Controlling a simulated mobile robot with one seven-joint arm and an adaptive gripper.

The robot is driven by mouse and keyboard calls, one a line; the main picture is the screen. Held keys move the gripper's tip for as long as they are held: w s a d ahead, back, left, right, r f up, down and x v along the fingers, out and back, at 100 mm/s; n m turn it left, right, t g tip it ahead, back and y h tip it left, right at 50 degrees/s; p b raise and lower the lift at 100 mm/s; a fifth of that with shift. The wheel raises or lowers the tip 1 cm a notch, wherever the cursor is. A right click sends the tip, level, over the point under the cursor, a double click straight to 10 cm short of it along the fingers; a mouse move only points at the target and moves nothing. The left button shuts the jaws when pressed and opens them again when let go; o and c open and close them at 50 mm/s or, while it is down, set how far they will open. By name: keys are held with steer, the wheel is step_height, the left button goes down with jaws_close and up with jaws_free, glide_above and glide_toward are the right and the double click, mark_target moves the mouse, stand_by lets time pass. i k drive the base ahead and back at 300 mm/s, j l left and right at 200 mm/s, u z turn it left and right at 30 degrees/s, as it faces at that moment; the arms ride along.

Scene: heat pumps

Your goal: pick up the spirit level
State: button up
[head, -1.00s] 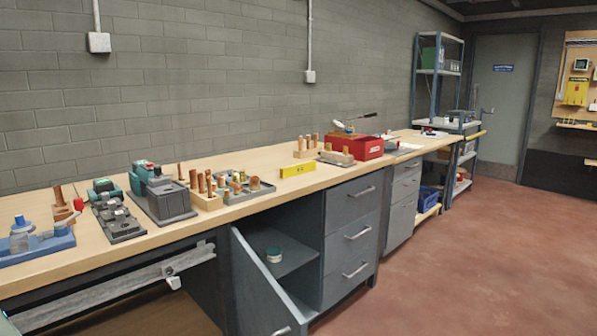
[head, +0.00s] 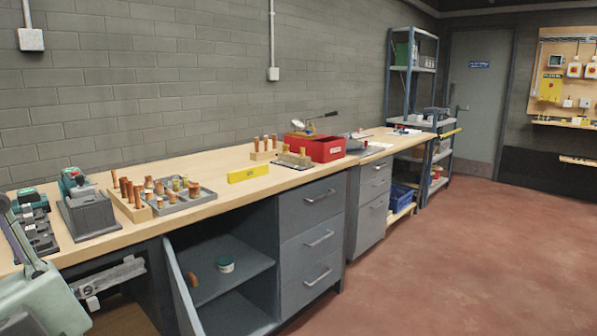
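A short yellow bar with small dark markings, which looks like the spirit level (head: 248,173), lies on the wooden workbench (head: 215,165) near its front edge. It sits right of a grey tray of copper fittings and in front of a wooden block with copper pieces. Nothing covers it. Part of my pale green arm shows at the lower left of the head view. My gripper is not in view.
The tray of fittings (head: 182,203) and a red box (head: 326,149) flank the yellow bar. A cupboard door (head: 181,291) stands open below the bench. Another yellow bar (head: 451,133) lies on the far shelf unit. The red floor at right is clear.

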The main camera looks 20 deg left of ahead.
mark_target(234, 177)
steer(key=i+l+z, duration=0.4)
steer(key=i+z, duration=0.15)
steer(key=i, duration=0.2)
steer(key=i+l+z, duration=0.1)
steer(key=i+z, duration=0.2)
steer(key=i+u, duration=0.45)
steer(key=i, duration=0.15)
steer(key=i+l+u, duration=0.3)
steer(key=i+u, duration=0.2)
steer(key=i+j+u, duration=0.15)
steer(key=i+u, duration=0.55)
steer(key=u, duration=0.2)
steer(key=i+l+u, duration=0.1)
steer(key=i+u, duration=0.45)
steer(key=i, duration=0.1)
